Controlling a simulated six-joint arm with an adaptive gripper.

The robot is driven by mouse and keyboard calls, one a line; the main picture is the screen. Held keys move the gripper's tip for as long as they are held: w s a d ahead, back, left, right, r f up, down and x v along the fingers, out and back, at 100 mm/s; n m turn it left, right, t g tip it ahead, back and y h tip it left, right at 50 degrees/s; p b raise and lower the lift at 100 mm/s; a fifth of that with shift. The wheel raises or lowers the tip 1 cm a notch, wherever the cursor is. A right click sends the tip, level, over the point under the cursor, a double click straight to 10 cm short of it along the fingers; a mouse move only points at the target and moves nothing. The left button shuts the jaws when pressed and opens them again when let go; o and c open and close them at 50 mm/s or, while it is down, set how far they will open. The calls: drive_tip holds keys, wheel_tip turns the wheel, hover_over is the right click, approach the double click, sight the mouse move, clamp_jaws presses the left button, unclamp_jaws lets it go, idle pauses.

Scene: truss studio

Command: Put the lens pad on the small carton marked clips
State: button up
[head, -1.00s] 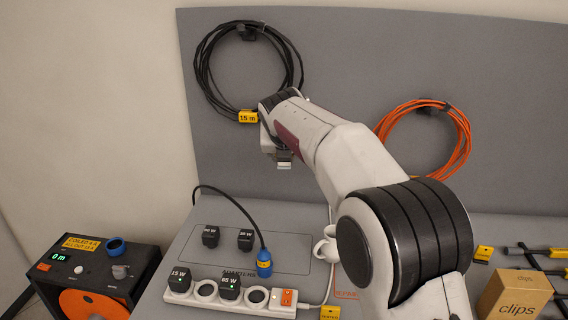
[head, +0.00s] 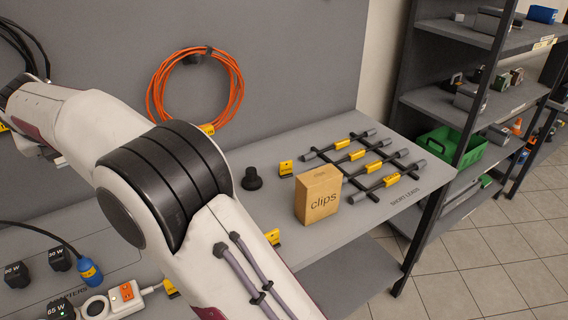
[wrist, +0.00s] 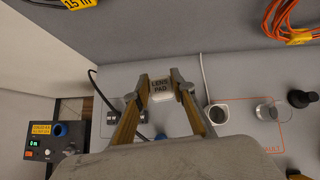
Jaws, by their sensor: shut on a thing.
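The lens pad (wrist: 161,89), a small white block with dark lettering, is between the fingertips of my gripper (wrist: 160,86) in the wrist view. My gripper is shut on it, held above the grey bench. In the head view my gripper is mostly cut off at the left edge, and the pad cannot be made out there. The small carton marked clips (head: 318,194) is a brown box standing upright on the bench, right of my arm in the head view. Its flat top is bare. My gripper is well away from the carton, to its left.
A rack of short leads (head: 365,165) lies right of the carton. A black knob-like object (head: 252,180) and yellow tags stand behind and left of it. A power strip (head: 110,304) and adapters are at lower left. An orange cable coil (head: 195,88) hangs behind. Shelves (head: 470,110) stand right.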

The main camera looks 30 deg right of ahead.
drive_tip(key=w+d+r+m+h, duration=0.2)
drive_tip(key=d+r, duration=0.1)
drive_tip(key=d, duration=1.1)
drive_tip(key=m+g+h, duration=0.6)
drive_tip(key=m+h, duration=0.1)
drive_tip(key=m, duration=0.6)
hover_over(319, 174)
wheel_tip(319, 174, down, 6)
drive_tip(key=shift+s+r, duration=0.1)
drive_tip(key=shift+r, duration=0.05)
drive_tip(key=shift+f, duration=3.1)
drive_tip(key=shift+f, duration=0.1)
